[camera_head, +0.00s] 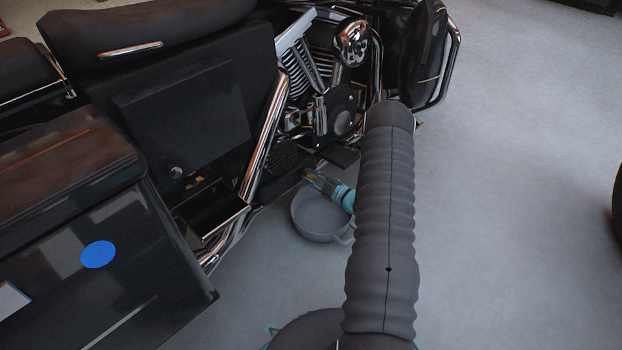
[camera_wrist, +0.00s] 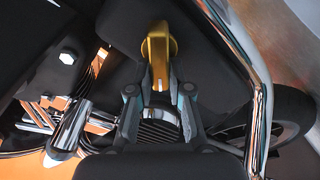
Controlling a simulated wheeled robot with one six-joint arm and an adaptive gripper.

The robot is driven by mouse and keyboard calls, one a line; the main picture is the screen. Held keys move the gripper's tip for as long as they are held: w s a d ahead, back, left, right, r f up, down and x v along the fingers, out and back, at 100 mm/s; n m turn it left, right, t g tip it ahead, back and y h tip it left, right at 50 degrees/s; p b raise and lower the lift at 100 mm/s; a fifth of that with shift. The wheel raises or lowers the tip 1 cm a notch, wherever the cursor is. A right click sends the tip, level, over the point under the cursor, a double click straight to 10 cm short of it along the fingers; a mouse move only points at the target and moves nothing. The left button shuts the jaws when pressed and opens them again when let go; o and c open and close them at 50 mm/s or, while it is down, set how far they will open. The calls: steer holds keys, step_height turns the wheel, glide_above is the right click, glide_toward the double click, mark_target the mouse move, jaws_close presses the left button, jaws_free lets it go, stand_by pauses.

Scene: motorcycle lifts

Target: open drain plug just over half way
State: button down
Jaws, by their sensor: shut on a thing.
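The drain plug (camera_wrist: 157,48) is a gold, lever-like piece with a rounded head on the dark underside of the motorcycle, in the upper middle of the wrist view. My gripper (camera_wrist: 160,92) is shut on its narrow lower end, one finger on each side. In the head view my gripper (camera_head: 314,178) reaches in low beside the motorcycle (camera_head: 180,110), above a grey drain pan (camera_head: 312,228). The plug cannot be made out clearly there. My arm hides part of the view.
The grey pan stands on the floor under my gripper. Chrome pipes (camera_head: 266,135) run close to the left of my gripper, and a chrome bar (camera_wrist: 259,120) passes on the right in the wrist view. The floor (camera_head: 510,170) at the right is clear.

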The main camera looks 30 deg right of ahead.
steer(key=n, duration=0.4)
steer(key=f+n, duration=0.1)
steer(key=n, duration=0.3)
steer(key=n+g, duration=0.1)
steer(key=n, duration=0.4)
steer(key=shift+s+a+f, duration=0.15)
steer(key=shift+a+f, duration=0.05)
steer(key=shift+f, duration=0.05)
stand_by(0.4)
steer(key=c, duration=1.1)
jaws_free()
steer(key=v, duration=1.2)
steer(key=shift+r, duration=0.1)
